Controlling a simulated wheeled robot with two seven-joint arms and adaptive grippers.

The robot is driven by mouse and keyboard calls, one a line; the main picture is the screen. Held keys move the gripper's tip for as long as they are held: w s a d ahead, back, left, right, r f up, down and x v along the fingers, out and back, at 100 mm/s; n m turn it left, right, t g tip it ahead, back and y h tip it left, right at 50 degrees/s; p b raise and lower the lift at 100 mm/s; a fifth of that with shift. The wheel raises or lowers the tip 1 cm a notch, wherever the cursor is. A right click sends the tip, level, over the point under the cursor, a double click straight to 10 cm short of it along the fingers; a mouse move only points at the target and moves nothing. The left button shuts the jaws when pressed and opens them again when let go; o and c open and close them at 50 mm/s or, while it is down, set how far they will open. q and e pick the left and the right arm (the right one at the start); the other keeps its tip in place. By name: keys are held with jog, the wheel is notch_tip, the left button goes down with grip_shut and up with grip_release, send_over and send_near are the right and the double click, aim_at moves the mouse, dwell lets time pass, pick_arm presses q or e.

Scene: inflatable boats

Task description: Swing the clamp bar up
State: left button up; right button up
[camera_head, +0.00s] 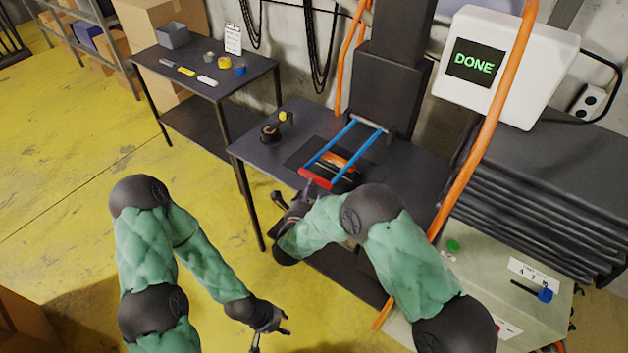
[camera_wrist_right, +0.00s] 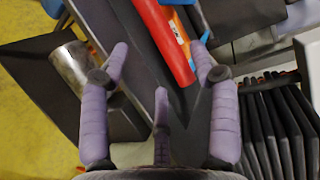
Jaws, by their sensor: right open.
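The clamp bar has two blue arms (camera_head: 340,140) and a red handle (camera_head: 317,178). It lies low over the press bed, its handle at the table's front edge. Under it is an orange piece (camera_head: 338,160). My right gripper (camera_head: 305,192) is just in front of the handle and partly hidden by my own arm. In the right wrist view its fingers (camera_wrist_right: 160,62) are spread, and the red handle (camera_wrist_right: 165,40) runs beyond and between the fingertips. I cannot tell whether they touch. My left gripper (camera_head: 272,337) hangs low over the floor, empty, its fingers apart.
A monitor (camera_head: 485,62) reads "DONE". A black tool with a yellow knob (camera_head: 275,128) stands left on the press table (camera_head: 250,150). An orange hose (camera_head: 480,140) runs down at the right. A side table (camera_head: 200,85) holds small items. Yellow floor is free at the left.

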jog(key=b+x, duration=0.1)
jog(key=x, duration=0.6)
jog(key=shift+w+f, duration=0.1)
jog(key=shift+w, duration=0.1)
grip_shut()
